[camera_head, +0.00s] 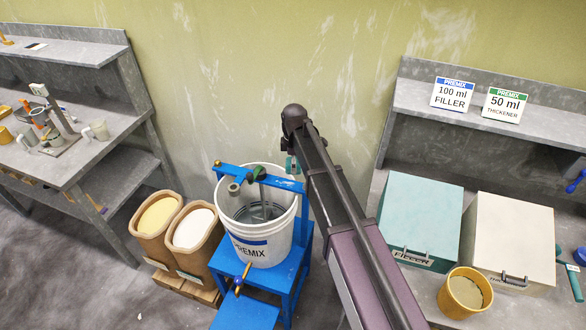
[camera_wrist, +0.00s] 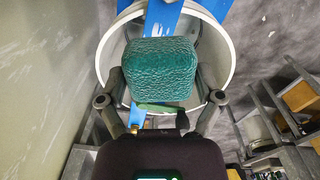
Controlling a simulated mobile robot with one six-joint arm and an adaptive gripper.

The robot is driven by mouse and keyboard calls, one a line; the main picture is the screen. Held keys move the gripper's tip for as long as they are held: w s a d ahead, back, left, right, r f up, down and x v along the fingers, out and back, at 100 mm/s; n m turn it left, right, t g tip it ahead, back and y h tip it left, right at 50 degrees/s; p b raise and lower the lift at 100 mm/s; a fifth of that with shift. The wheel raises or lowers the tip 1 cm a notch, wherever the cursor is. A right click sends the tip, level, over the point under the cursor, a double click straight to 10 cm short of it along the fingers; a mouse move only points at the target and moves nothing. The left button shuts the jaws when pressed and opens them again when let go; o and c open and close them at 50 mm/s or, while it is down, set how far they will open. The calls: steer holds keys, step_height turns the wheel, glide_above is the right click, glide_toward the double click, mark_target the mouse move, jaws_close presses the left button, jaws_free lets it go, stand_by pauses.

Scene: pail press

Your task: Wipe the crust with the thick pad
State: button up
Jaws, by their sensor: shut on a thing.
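A thick green pad (camera_wrist: 158,70) with a crinkled surface is in the middle of the wrist view. My gripper (camera_wrist: 160,98) is shut on it, one finger at each side. In the head view, my gripper (camera_head: 291,165) is at the right back rim of the white PREMIX pail (camera_head: 258,250), partly hidden by my arm. A small teal part of the pad shows there. In the wrist view the pad overlaps the pail's opening (camera_wrist: 228,75); whether it touches the pail I cannot tell. I cannot make out the crust; the pad hides part of the pail's inside.
The pail stands in a blue press frame (camera_head: 300,240), its crossbar over the opening. Two brown tubs (camera_head: 158,217) stand left of it. A teal FILLER box (camera_head: 420,220), a cream box (camera_head: 510,235) and a yellow pot (camera_head: 465,293) are on the right bench. The wall is close behind.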

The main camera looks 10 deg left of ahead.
mark_target(289, 172)
steer(key=shift+f+b, duration=1.5)
steer(key=shift+f, duration=0.4)
steer(key=shift+s+a, duration=0.1)
steer(key=shift+a, duration=0.05)
steer(key=shift+s+a, duration=0.4)
steer(key=shift+a, duration=0.3)
steer(key=shift+w, duration=0.1)
